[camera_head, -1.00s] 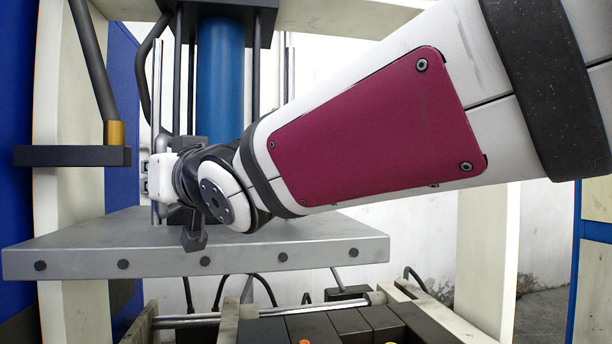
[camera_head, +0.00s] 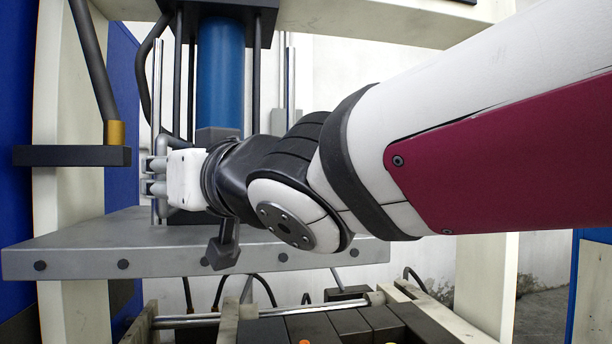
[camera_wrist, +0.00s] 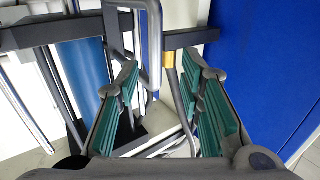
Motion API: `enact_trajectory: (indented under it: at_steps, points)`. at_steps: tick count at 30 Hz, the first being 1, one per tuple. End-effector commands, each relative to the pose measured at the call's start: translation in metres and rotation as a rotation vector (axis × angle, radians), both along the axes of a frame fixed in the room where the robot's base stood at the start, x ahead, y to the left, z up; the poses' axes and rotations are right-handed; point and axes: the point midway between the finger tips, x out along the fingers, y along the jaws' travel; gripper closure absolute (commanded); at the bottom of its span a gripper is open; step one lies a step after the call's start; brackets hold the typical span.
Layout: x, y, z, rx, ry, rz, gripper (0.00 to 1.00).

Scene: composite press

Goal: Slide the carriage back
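My gripper (camera_head: 152,175) points left above the grey press plate (camera_head: 90,252) in the head view; part of it is hidden behind my wrist. In the wrist view my gripper (camera_wrist: 162,78) is open, with teal pads on both fingers and nothing clamped. A grey tubular metal loop (camera_wrist: 154,50) shows beyond and between the fingertips; I cannot tell whether it touches them. Dark blocks (camera_head: 315,328) in a low frame with a metal rod (camera_head: 185,321) lie below the plate. They may be the carriage, but its bounds are cut off and unclear.
A blue cylinder (camera_head: 220,75) and vertical rods stand behind my wrist. A dark angled lever with a brass collar (camera_head: 115,132) ends in a dark bar (camera_head: 70,156) at the left. Pale posts (camera_head: 485,270) frame the press. A blue panel (camera_wrist: 260,60) fills the wrist view's right.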

Motion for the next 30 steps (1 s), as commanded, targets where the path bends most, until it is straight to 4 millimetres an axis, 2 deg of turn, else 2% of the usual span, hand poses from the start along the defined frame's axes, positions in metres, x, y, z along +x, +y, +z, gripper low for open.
enact_trajectory:
  at_steps: [1,6,12,26,29,30]
  points:
    - [-0.008,-0.007,0.001,0.002,-0.001,0.003,0.65]
    - [-0.023,-0.024,0.001,0.002,-0.001,0.003,0.65]
    - [-0.029,-0.033,0.000,0.001,0.002,0.001,0.65]
    - [-0.027,-0.035,-0.001,-0.001,0.003,-0.006,0.65]
    - [-0.018,-0.051,-0.007,-0.019,0.017,-0.060,0.65]
    - [-0.012,-0.064,-0.012,-0.035,0.031,-0.100,0.65]
